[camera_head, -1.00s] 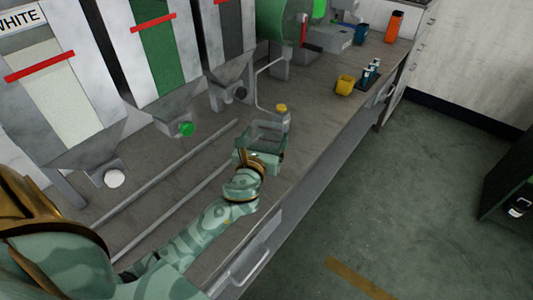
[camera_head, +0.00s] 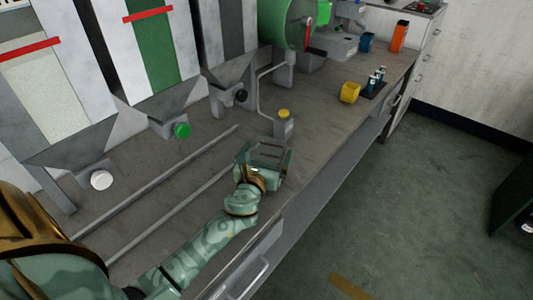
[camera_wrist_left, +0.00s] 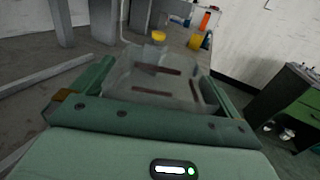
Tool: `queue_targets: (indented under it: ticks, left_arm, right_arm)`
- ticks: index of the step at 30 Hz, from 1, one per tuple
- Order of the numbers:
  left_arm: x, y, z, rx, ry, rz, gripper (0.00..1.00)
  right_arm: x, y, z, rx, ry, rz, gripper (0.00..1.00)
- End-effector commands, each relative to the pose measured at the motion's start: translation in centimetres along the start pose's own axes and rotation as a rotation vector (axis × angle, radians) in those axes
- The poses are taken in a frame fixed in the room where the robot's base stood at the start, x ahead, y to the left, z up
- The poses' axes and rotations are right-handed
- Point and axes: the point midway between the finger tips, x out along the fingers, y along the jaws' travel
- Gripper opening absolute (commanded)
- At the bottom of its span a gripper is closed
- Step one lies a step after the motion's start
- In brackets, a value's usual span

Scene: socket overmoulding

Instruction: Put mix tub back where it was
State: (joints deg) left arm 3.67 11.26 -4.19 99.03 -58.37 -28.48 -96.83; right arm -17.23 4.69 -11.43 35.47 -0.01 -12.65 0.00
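The mix tub looks to be the clear grey, see-through tub (camera_wrist_left: 158,78) between the fingers of my left gripper (camera_wrist_left: 150,95). In the head view my left gripper (camera_head: 264,160) is over the bench, just in front of the yellow-capped post. Its two fingers stand apart on either side of the tub (camera_head: 264,153) and appear closed on its walls. The tub looks roughly upright and empty. I cannot tell whether its underside touches the bench. My right gripper is not in view.
The yellow-capped post (camera_head: 283,123) stands just beyond the tub. Two rails (camera_head: 155,183) run along the bench below hoppers with white, green (camera_head: 182,130) and black knobs. A yellow cup (camera_head: 350,92) and small bottles (camera_head: 376,78) stand farther along. Bench between them is clear.

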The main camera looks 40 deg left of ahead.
Motion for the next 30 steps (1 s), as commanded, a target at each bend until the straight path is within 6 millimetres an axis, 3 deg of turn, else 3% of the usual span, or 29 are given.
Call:
queue_targets:
  ticks: [8, 11, 21, 25, 30]
  left_arm:
    - [0.0, 0.0, 0.6, 0.000, -0.002, 0.000, 1.00]
    - [-1.4, 0.0, 0.4, 0.001, 0.000, -0.001, 1.00]
    - [-9.1, 0.0, 0.3, 0.001, 0.002, 0.001, 1.00]
    - [-11.1, 0.0, 0.3, 0.000, 0.001, 0.001, 1.00]
    - [-12.0, 0.0, 0.4, 0.000, -0.002, 0.001, 1.00]
  right_arm:
    - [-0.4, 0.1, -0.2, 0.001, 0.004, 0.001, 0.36]
    - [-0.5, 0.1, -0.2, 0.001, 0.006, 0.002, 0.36]
    - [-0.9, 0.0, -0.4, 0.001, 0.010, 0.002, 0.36]
    - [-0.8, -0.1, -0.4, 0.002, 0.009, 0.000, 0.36]
    - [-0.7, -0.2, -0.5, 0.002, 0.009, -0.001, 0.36]
